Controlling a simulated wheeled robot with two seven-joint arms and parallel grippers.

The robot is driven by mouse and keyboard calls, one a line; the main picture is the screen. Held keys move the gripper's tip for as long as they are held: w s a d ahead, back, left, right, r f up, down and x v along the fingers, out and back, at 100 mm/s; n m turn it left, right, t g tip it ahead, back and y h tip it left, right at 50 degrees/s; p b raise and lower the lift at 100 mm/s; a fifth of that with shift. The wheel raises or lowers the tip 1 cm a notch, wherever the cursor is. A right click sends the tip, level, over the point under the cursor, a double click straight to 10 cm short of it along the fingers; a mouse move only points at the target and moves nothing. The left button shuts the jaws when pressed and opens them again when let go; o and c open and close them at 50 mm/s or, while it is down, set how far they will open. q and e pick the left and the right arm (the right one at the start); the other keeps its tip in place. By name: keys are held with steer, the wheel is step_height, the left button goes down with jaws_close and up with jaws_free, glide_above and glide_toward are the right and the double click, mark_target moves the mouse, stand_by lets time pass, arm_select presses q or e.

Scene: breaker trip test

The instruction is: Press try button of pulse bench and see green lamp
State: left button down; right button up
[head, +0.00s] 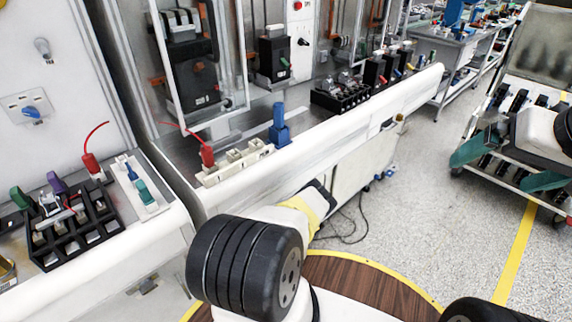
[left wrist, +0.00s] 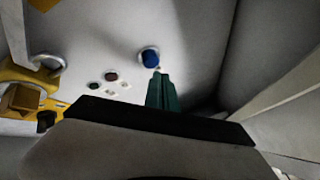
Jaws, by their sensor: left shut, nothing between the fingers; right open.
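In the left wrist view, a round blue button (left wrist: 150,58) in a pale ring sits on a light panel (left wrist: 190,35). My left gripper (left wrist: 159,73) is shut and empty, its green fingertips just below the button; I cannot tell whether they touch it. A small dark reddish round part (left wrist: 111,76) and several small pale round fittings lie left of the button. No lit green lamp shows. In the head view, my right gripper (head: 488,172) is open, with its teal fingers apart in front of a trolley at the right. My left gripper's fingers are hidden there.
A yellow padlock-like part (left wrist: 30,75) is left of the button. In the head view, a long white bench (head: 300,135) carries breakers, a red plug (head: 207,155) and a blue plug (head: 279,125). A cable lies on the floor. Speckled floor (head: 430,200) is clear before the trolley.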

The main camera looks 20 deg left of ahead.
arm_select(q)
steer(key=shift+a, duration=0.1)
stand_by(0.7)
steer(key=shift+w+a, duration=0.15)
steer(key=shift+a, duration=0.15)
steer(key=shift+w+a, duration=0.2)
steer(key=shift+a, duration=0.25)
stand_by(0.8)
steer(key=shift+d, duration=0.15)
steer(key=shift+s+d, duration=0.35)
steer(key=shift+d, duration=0.35)
steer(key=d, duration=0.1)
steer(key=s+d, duration=0.1)
steer(key=d, duration=0.1)
steer(key=s+d, duration=0.1)
steer(key=shift+d, duration=0.35)
stand_by(0.8)
